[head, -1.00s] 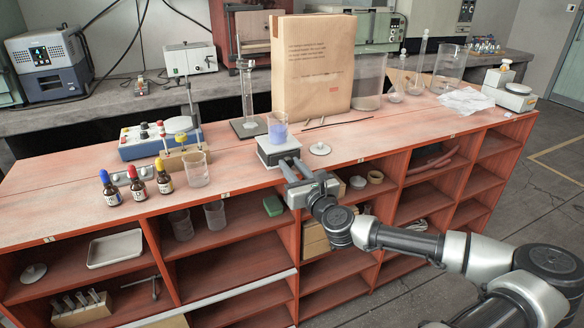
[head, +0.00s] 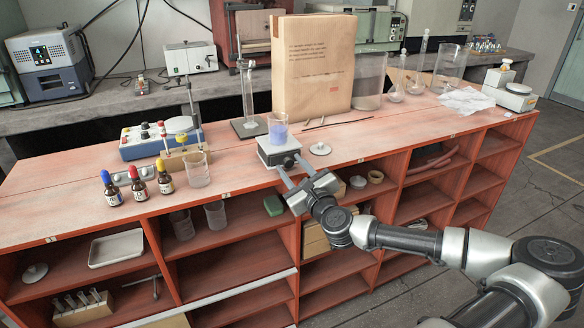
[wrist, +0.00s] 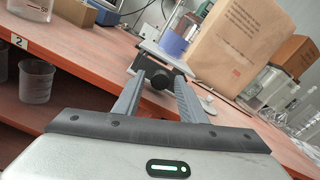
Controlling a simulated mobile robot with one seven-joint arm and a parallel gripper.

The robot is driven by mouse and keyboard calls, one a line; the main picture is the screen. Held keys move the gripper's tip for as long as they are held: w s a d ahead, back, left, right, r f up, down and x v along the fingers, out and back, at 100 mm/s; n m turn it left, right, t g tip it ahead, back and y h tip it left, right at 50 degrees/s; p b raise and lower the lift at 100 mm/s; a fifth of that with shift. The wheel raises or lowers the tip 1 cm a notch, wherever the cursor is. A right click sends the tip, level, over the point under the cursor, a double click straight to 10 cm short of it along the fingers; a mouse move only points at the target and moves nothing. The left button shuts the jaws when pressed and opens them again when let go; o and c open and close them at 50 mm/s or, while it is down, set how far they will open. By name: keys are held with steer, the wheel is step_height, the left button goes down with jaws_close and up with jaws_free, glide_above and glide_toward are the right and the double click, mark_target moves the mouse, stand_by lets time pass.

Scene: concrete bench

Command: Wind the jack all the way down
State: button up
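The jack (head: 270,152) is a small, low stand with a pale top plate near the front edge of the red bench. A beaker of blue-violet liquid (head: 278,132) stands upright on it; it also shows in the wrist view (wrist: 174,44). The jack's dark round knob (head: 289,162) faces the bench front. My gripper (head: 287,163) is at the knob, its two fingers spread apart. In the wrist view the knob (wrist: 161,79) lies between and just beyond the fingertips, with gaps visible beside it. The jack's inner mechanism cannot be made out.
A tall paper bag (head: 313,68) stands behind the jack. A round, knobbed lid (head: 320,148) lies to its right. An empty beaker (head: 196,170) and dropper bottles (head: 138,184) stand to the left. Shelves (head: 230,262) lie below the bench top.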

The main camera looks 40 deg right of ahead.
steer(key=shift+o, duration=0.2)
steer(key=p+v, duration=0.7)
steer(key=v, duration=1)
steer(key=shift+s+a+p, duration=0.15)
steer(key=shift+p, duration=0.2)
